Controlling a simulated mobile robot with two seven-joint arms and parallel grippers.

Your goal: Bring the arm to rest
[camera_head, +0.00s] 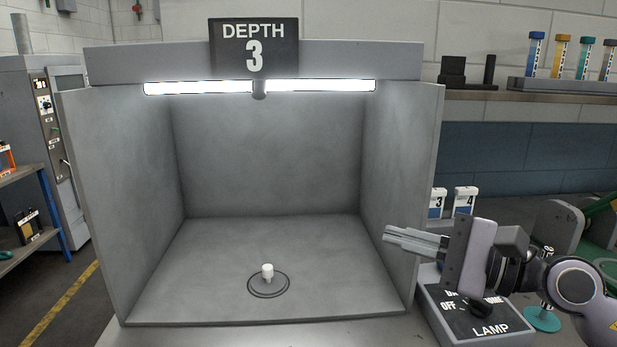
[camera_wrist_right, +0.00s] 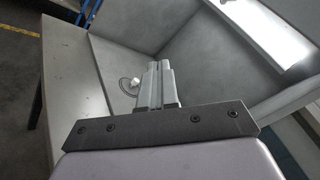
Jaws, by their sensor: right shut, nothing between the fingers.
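My right gripper (camera_head: 388,236) comes in from the right in the head view. It is shut and empty, its fingers pointing left in front of the right wall of the grey light booth (camera_head: 150,190). The gripper is above and behind the lamp switch box (camera_head: 470,318). In the right wrist view its two fingers (camera_wrist_right: 158,66) lie together with nothing between them. A small white piece (camera_head: 267,271) stands on a ringed spot on the booth floor, apart from the gripper. My left gripper is not in view.
A DEPTH 3 sign (camera_head: 253,47) tops the booth, above lit tubes (camera_head: 320,86). Numbered white cards (camera_head: 465,200) stand right of the booth. Coloured vials (camera_head: 559,56) stand on the back shelf. The booth interior is clear around the white piece.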

